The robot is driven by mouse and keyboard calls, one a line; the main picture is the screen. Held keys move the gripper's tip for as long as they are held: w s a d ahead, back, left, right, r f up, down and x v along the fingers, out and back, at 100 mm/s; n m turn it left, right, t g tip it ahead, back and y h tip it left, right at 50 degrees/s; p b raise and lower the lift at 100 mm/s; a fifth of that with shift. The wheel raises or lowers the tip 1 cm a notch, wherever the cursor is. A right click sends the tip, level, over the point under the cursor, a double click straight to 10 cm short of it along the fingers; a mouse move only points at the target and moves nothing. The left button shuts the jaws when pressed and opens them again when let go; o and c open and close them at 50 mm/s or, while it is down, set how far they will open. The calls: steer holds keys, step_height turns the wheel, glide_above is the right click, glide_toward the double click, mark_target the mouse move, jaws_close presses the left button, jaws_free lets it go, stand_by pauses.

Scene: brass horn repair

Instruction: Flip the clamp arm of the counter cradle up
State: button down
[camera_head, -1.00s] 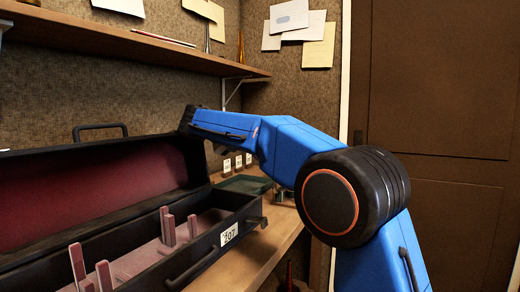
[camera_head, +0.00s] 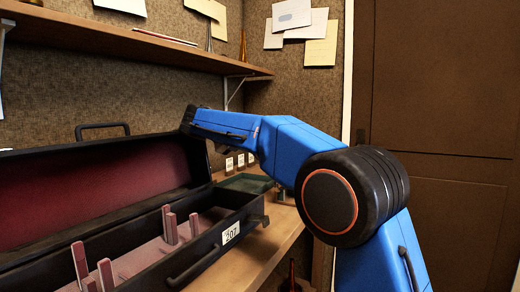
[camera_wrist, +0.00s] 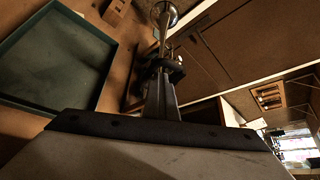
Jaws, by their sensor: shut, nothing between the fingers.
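In the wrist view my gripper (camera_wrist: 161,88) points away from the camera, its narrow grey fingers together and empty. A small dark fixture (camera_wrist: 174,68), perhaps the counter cradle with its clamp arm, lies at or just beyond the fingertips. I cannot tell whether they touch, or how the clamp arm stands. A shiny rounded metal piece (camera_wrist: 165,13) shows beyond it at the top edge. In the head view my arm reaches over the counter, and its gripper end is hidden behind the open case lid.
An open black case (camera_head: 190,262) with a red lining, pink posts and a "207" label fills the left front. A green tray (camera_head: 249,184) lies on the wooden counter behind it; it also shows in the wrist view (camera_wrist: 50,60). A shelf (camera_head: 120,42) runs above.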

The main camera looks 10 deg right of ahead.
steer(key=v, duration=0.7)
steer(key=shift+a, duration=0.25)
steer(key=shift+s+d, duration=0.1)
steer(key=shift+s, duration=0.05)
